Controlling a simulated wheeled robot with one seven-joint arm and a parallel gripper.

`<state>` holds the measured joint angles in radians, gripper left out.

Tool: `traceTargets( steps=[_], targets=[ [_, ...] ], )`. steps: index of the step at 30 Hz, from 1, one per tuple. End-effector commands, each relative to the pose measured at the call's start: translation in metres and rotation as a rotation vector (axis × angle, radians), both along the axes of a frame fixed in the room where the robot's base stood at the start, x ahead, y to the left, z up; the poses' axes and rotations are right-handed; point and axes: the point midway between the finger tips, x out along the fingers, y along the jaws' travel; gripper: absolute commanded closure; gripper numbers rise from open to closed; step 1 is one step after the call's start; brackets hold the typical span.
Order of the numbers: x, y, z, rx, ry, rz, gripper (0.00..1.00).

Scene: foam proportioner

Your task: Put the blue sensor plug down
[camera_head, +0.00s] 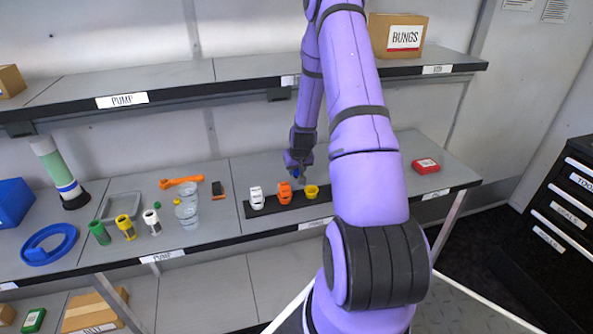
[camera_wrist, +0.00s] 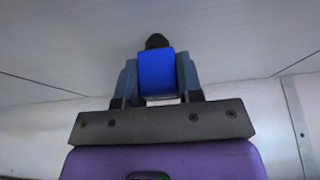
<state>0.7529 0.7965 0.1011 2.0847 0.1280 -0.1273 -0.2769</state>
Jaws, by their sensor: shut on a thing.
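The blue sensor plug (camera_wrist: 157,75) with a dark tip sits between the two fingers of my gripper (camera_wrist: 157,80) in the wrist view. My gripper is shut on it. In the head view my gripper (camera_head: 299,174) hangs over the back of the workbench, just behind the black strip (camera_head: 280,207). There only a small bit of blue shows at the fingers. I cannot tell how high the plug is above the bench.
The black strip holds a white piece (camera_head: 257,198), an orange piece (camera_head: 285,192) and a yellow cup (camera_head: 311,191). Clear beakers (camera_head: 187,210) stand to the left. A red box (camera_head: 425,166) lies at the right. The shelf (camera_head: 230,72) runs above the bench.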

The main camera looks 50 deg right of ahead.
Motion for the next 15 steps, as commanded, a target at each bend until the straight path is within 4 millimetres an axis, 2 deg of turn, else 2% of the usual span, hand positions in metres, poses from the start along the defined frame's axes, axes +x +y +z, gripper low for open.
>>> traceTargets(
  steps=[8, 15],
  targets=[
    [0.000, 0.000, 0.009, 0.000, 0.000, 0.001, 0.94],
    [0.001, 0.000, 0.037, -0.002, -0.002, 0.001, 0.94]
  ],
)
